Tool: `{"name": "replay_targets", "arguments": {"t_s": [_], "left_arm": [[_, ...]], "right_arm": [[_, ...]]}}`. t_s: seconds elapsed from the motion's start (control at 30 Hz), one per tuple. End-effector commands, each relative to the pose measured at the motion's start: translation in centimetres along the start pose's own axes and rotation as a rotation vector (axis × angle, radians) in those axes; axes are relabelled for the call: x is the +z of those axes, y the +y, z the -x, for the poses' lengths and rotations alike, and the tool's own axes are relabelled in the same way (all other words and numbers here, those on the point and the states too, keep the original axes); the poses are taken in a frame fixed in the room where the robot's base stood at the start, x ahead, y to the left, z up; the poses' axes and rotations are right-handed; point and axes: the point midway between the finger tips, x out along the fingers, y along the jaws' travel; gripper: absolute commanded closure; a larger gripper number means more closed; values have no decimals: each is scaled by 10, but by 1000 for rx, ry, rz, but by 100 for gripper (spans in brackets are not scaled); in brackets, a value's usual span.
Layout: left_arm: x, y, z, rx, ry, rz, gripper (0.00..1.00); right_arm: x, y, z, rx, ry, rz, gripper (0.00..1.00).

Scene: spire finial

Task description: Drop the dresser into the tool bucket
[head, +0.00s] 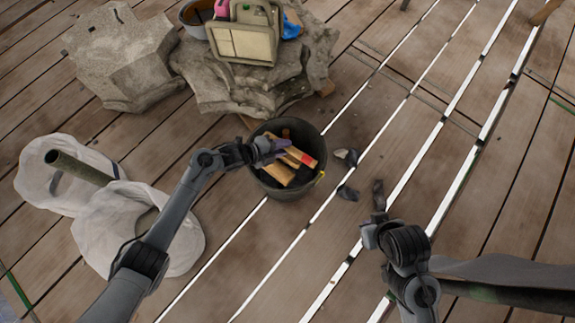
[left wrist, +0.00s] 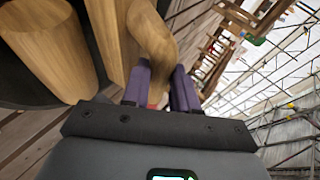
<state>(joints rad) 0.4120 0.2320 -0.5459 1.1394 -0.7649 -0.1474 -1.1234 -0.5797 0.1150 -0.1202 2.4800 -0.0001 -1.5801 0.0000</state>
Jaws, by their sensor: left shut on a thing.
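The tool bucket (head: 282,192) is dark and round and stands on the plank deck in the middle of the head view, with wooden-handled tools in it. My left gripper (head: 271,148) is over its mouth, with purple fingers. It is shut on what looks like the dresser, a pale wooden piece (left wrist: 152,40) at the fingers in the left wrist view. The fingers hide much of the grip, and I cannot clearly part the held piece from the tools below. My right gripper (head: 378,196) is right of the bucket, apart from it; its finger gap is unclear.
Broken stone blocks (head: 235,90) lie behind the bucket, with a beige case (head: 243,42) and a pail (head: 190,18) on top. White sacks (head: 145,225) stand at left. Small dark pieces (head: 347,192) lie right of the bucket. Deck planks have gaps.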

Motion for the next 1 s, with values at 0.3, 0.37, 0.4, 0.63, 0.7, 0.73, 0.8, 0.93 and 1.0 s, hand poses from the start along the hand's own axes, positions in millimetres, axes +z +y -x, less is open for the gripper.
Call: {"name": "replay_targets", "arguments": {"t_s": [0.3, 0.37, 0.4, 0.63, 0.7, 0.73, 0.8, 0.93, 1.0], "left_arm": [[0, -1, 0, -2, 0, -1, 57], [0, -1, 0, -2, 0, -1, 48], [0, -1, 0, -2, 0, -1, 42], [0, 0, 0, 1, 0, 0, 42], [0, 0, 1, 1, 0, 0, 42], [0, 0, 2, 1, 0, 0, 42], [0, -1, 7, 1, 0, 0, 42], [0, -3, 23, 2, -2, -2, 42], [0, -3, 35, 3, -2, -2, 42]], "right_arm": [[1, 2, 0, 7, -2, 9, 100], [1, 2, 0, 7, -2, 9, 100], [1, 2, 0, 7, -2, 9, 100], [1, 2, 0, 7, -2, 8, 100], [0, 2, 1, 6, -2, 7, 100], [0, 2, 2, 6, -2, 7, 100], [-1, 2, 5, 4, -2, 5, 100], [-4, 1, 15, 3, -2, 3, 100], [-7, 1, 22, 2, -1, 2, 100]]}}
